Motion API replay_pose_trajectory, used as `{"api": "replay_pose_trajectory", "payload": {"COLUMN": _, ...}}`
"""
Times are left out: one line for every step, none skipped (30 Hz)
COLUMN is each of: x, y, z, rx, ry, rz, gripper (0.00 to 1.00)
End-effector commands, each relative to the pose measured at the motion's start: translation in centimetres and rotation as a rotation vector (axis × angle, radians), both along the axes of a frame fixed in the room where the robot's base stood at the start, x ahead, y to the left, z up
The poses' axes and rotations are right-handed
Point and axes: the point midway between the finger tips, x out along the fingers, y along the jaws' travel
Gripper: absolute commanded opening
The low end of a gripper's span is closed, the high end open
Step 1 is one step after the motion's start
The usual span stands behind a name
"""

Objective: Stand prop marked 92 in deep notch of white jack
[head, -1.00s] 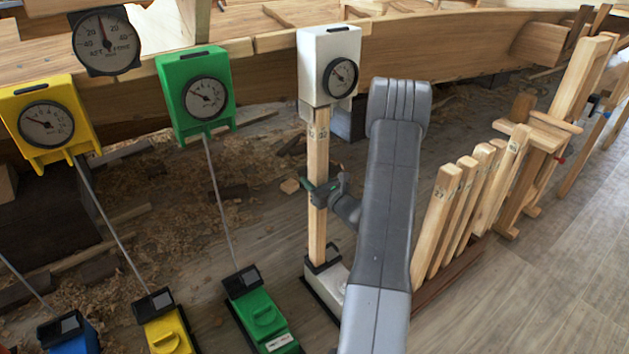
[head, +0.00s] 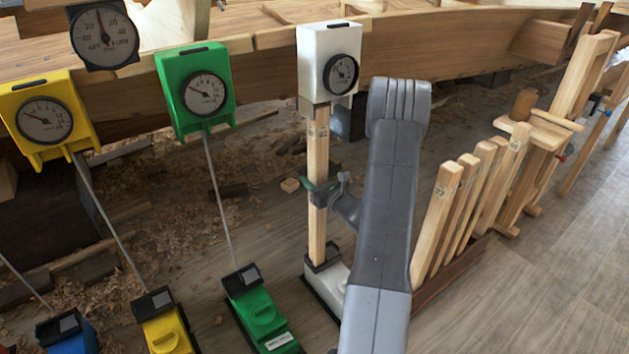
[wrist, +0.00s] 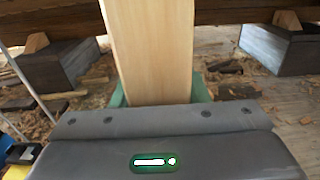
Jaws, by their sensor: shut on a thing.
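A pale wooden prop (head: 317,225) stands upright between the white jack's base (head: 335,283) and the white gauge head (head: 328,62) above it. Its foot is in the black holder on top of the base; which notch it sits in I cannot tell. Its top meets the underside of the gauge head. Its number is too small to read. My gripper (head: 320,192) is shut on the prop around mid-height, its green fingers on the wood. In the wrist view the prop (wrist: 150,55) rises straight between the green fingers (wrist: 160,95).
Green (head: 262,312) and yellow (head: 166,322) jacks stand to the left, each below a matching gauge head. More props lean in a rack (head: 450,272) at the right, near a wooden stand (head: 540,135). The plank hull (head: 430,45) runs behind. Shavings litter the floor.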

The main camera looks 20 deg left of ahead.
Motion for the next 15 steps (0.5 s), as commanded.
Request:
{"api": "replay_pose_trajectory", "payload": {"x": 0.06, "y": 0.04, "z": 0.09, "rx": 0.002, "ry": -0.003, "rz": 0.0, "gripper": 0.0}}
{"api": "replay_pose_trajectory", "payload": {"x": 0.06, "y": 0.06, "z": 0.09, "rx": 0.002, "ry": -0.003, "rz": 0.0, "gripper": 0.0}}
{"api": "replay_pose_trajectory", "payload": {"x": 0.08, "y": 0.08, "z": 0.09, "rx": 0.002, "ry": -0.003, "rz": 0.0, "gripper": 0.0}}
{"api": "replay_pose_trajectory", "payload": {"x": 0.1, "y": 0.09, "z": 0.09, "rx": 0.002, "ry": -0.003, "rz": 0.0, "gripper": 0.0}}
{"api": "replay_pose_trajectory", "payload": {"x": 0.1, "y": 0.1, "z": 0.09, "rx": 0.002, "ry": -0.003, "rz": 0.0, "gripper": 0.0}}
{"api": "replay_pose_trajectory", "payload": {"x": 0.11, "y": 0.11, "z": 0.1, "rx": 0.002, "ry": -0.003, "rz": 0.0, "gripper": 0.0}}
{"api": "replay_pose_trajectory", "payload": {"x": 0.11, "y": 0.13, "z": 0.11, "rx": 0.002, "ry": -0.003, "rz": 0.0, "gripper": 0.0}}
{"api": "replay_pose_trajectory", "payload": {"x": 0.12, "y": 0.14, "z": 0.11, "rx": 0.002, "ry": -0.003, "rz": 0.0, "gripper": 0.0}}
{"api": "replay_pose_trajectory", "payload": {"x": 0.12, "y": 0.14, "z": 0.12, "rx": 0.002, "ry": -0.003, "rz": 0.0, "gripper": 0.0}}
{"api": "replay_pose_trajectory", "payload": {"x": 0.12, "y": 0.14, "z": 0.12, "rx": 0.002, "ry": -0.003, "rz": 0.0, "gripper": 0.0}}
{"api": "replay_pose_trajectory", "payload": {"x": 0.12, "y": 0.14, "z": 0.13, "rx": 0.002, "ry": -0.003, "rz": 0.0, "gripper": 0.0}}
{"api": "replay_pose_trajectory", "payload": {"x": 0.12, "y": 0.14, "z": 0.13, "rx": 0.002, "ry": -0.003, "rz": 0.0, "gripper": 0.0}}
{"api": "replay_pose_trajectory", "payload": {"x": 0.13, "y": 0.13, "z": 0.13, "rx": 0.002, "ry": -0.003, "rz": 0.0, "gripper": 0.0}}
{"api": "replay_pose_trajectory", "payload": {"x": 0.13, "y": 0.13, "z": 0.13, "rx": 0.002, "ry": -0.003, "rz": 0.0, "gripper": 0.0}}
{"api": "replay_pose_trajectory", "payload": {"x": 0.12, "y": 0.14, "z": 0.13, "rx": 0.002, "ry": -0.003, "rz": 0.0, "gripper": 0.45}}
